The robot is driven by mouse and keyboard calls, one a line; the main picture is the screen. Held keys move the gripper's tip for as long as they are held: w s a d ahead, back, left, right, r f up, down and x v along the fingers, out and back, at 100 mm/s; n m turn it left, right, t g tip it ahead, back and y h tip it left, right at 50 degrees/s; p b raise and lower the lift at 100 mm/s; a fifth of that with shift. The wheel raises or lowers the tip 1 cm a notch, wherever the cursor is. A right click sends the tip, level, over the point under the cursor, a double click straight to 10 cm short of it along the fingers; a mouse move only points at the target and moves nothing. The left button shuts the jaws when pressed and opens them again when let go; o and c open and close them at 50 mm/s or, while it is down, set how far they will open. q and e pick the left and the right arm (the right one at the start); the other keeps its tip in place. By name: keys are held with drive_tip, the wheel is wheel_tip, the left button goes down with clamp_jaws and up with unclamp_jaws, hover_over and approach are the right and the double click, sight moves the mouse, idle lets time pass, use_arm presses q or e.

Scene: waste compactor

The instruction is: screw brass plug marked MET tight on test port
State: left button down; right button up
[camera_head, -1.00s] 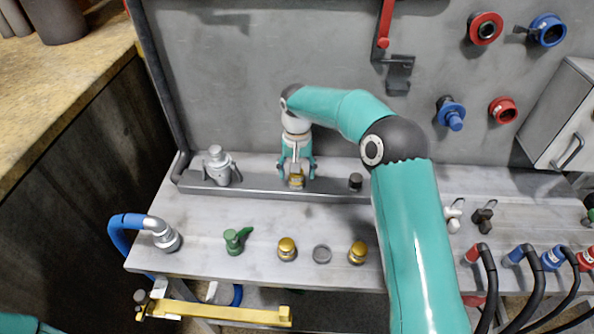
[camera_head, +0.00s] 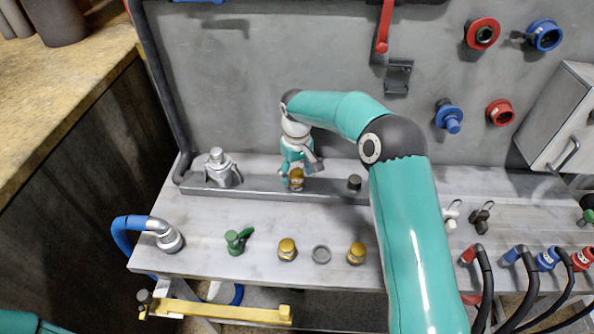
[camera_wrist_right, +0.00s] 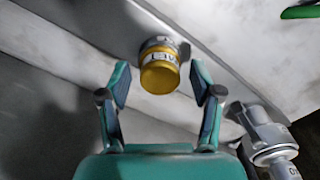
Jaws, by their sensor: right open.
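The brass plug (camera_head: 297,182) stands on the metal rail at the back of the bench. In the right wrist view the brass plug (camera_wrist_right: 160,74) has a pale band with dark letters that seem to read MET, and it sits on a grey metal fitting (camera_wrist_right: 160,44), seemingly the test port. I cannot tell how tight it is. My right gripper (camera_head: 299,175) is over it. In the right wrist view, the open fingers of the right gripper (camera_wrist_right: 161,82) stand on either side of the plug, with gaps. My left gripper is out of view.
A grey fitting (camera_head: 220,168) and a dark knob (camera_head: 354,182) stand on the rail (camera_head: 260,190). In front lie a green valve (camera_head: 236,242), two brass caps (camera_head: 287,249) (camera_head: 356,253), and a grey ring (camera_head: 321,254). Hoses crowd the right.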

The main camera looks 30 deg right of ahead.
drive_tip(key=n, duration=0.3)
drive_tip(key=shift+n+p, duration=0.35)
drive_tip(key=shift+n, duration=0.05)
drive_tip(key=n+p, duration=0.1)
drive_tip(key=n, duration=0.2)
drive_tip(key=shift+r, duration=0.1)
drive_tip(key=n, duration=0.4)
drive_tip(key=shift+p, duration=0.4)
drive_tip(key=n, duration=0.3)
clamp_jaws()
drive_tip(key=m+b, duration=0.1)
drive_tip(key=m, duration=0.2)
drive_tip(key=shift+f, duration=0.2)
drive_tip(key=shift+r+m+b, duration=0.15)
drive_tip(key=shift+m+b, duration=0.15)
drive_tip(key=shift+m, duration=1.3)
drive_tip(key=shift+o, duration=0.4)
unclamp_jaws()
